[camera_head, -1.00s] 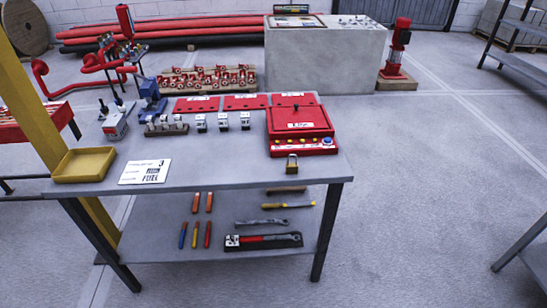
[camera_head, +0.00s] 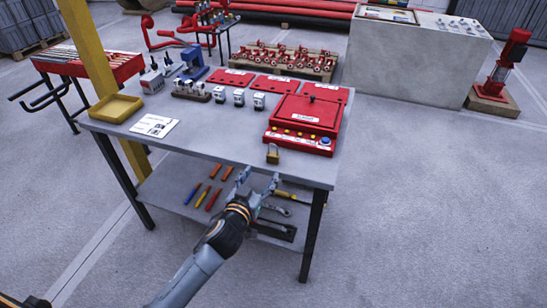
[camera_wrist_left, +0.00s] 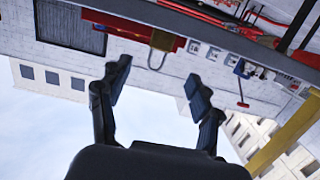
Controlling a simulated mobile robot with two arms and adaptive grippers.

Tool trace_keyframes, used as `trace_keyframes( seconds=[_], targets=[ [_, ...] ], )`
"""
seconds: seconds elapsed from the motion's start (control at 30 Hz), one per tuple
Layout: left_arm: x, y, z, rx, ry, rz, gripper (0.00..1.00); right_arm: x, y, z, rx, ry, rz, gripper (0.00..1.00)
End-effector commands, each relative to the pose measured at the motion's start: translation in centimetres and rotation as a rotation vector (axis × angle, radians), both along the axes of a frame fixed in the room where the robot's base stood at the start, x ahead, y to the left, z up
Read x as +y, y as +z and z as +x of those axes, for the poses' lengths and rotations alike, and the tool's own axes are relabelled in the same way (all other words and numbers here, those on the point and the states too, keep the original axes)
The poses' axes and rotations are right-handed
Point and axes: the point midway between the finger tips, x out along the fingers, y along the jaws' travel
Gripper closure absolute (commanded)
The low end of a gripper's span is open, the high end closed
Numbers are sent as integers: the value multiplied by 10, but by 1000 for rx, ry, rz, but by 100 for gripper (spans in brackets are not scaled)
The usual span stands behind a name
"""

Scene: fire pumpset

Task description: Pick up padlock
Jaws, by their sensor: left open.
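The brass padlock (camera_head: 273,157) stands at the front edge of the grey table top, just in front of the red box, with its shackle up. My left gripper (camera_head: 258,178) is open and empty in front of the table edge, its fingertips close to the padlock and apart from it. In the left wrist view, which is upside down, the padlock (camera_wrist_left: 163,41) hangs ahead of the gap between the two spread fingers of my left gripper (camera_wrist_left: 158,82). My right gripper is not in view.
The red box (camera_head: 304,122) sits right behind the padlock. A yellow tray (camera_head: 116,108), a paper card (camera_head: 155,125) and small grey parts lie farther left. Tools lie on the lower shelf (camera_head: 180,190), partly behind my arm. A yellow post (camera_head: 78,35) rises at the table's left.

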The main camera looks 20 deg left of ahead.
Motion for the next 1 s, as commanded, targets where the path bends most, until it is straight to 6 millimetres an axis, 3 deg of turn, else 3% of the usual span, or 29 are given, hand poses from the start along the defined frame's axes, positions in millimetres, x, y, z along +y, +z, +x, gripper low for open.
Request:
trace_keyframes(
  seconds=[0.1, 0.23, 0.53, 0.8, 1.0],
  targets=[
    [-1, -3, 27, 0, 0, 1, 36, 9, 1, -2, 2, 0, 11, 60],
    [-2, -7, 47, 0, 0, 1, 36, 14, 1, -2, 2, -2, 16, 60],
    [-3, -9, 69, 1, -1, 0, 36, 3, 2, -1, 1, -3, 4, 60],
    [-5, -13, 105, 1, -1, 0, 36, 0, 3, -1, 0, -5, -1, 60],
    [-5, -15, 112, 2, -1, 0, 36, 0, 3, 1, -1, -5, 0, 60]
  ],
)
